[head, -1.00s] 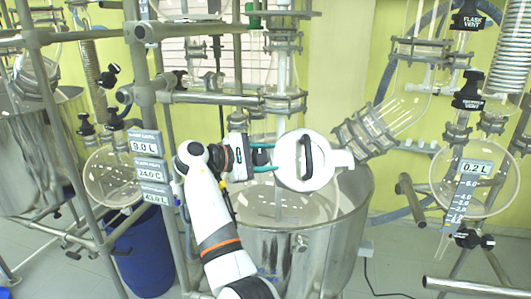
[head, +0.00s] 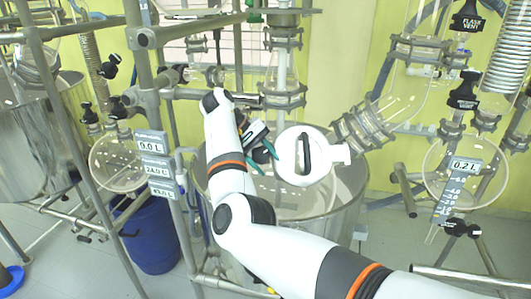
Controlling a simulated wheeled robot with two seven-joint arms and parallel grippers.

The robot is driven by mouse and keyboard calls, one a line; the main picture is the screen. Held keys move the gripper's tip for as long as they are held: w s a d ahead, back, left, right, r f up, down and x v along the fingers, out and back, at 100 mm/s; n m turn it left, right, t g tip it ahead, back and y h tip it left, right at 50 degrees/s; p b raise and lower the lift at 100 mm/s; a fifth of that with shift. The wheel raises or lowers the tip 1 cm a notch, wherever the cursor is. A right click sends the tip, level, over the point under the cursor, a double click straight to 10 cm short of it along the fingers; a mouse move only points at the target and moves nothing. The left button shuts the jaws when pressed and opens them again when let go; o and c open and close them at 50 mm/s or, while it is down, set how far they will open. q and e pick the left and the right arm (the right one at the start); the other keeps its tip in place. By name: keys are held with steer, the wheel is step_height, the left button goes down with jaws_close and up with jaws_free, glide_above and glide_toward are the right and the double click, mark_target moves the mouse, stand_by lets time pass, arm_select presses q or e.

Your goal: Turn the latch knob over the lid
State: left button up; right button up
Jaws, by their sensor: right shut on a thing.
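The round white lid (head: 287,160) with a dark upright handle slot (head: 303,154) stands above the steel vessel in the middle of the head view. My right gripper (head: 263,160) has teal fingertips and is at the lid's left edge. It is shut on the latch knob, which is small and mostly hidden between the fingers, so its angle cannot be read. My left gripper is not in view.
The steel vessel (head: 325,232) stands below the lid. An angled glass neck (head: 362,128) is close on the lid's right. Metal frame poles and a readout panel (head: 153,164) stand left of my arm. A blue drum (head: 152,235) is at the lower left.

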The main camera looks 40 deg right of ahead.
steer(key=m+y, duration=0.1)
steer(key=y, duration=0.1)
steer(key=m+t+y, duration=0.1)
steer(key=a+m+y, duration=0.1)
steer(key=y, duration=0.1)
steer(key=shift+w+f+m+y, duration=0.1)
steer(key=shift+f+m+y, duration=0.2)
stand_by(0.5)
steer(key=o, duration=0.7)
steer(key=shift+t, duration=0.3)
steer(key=shift+r, duration=0.15)
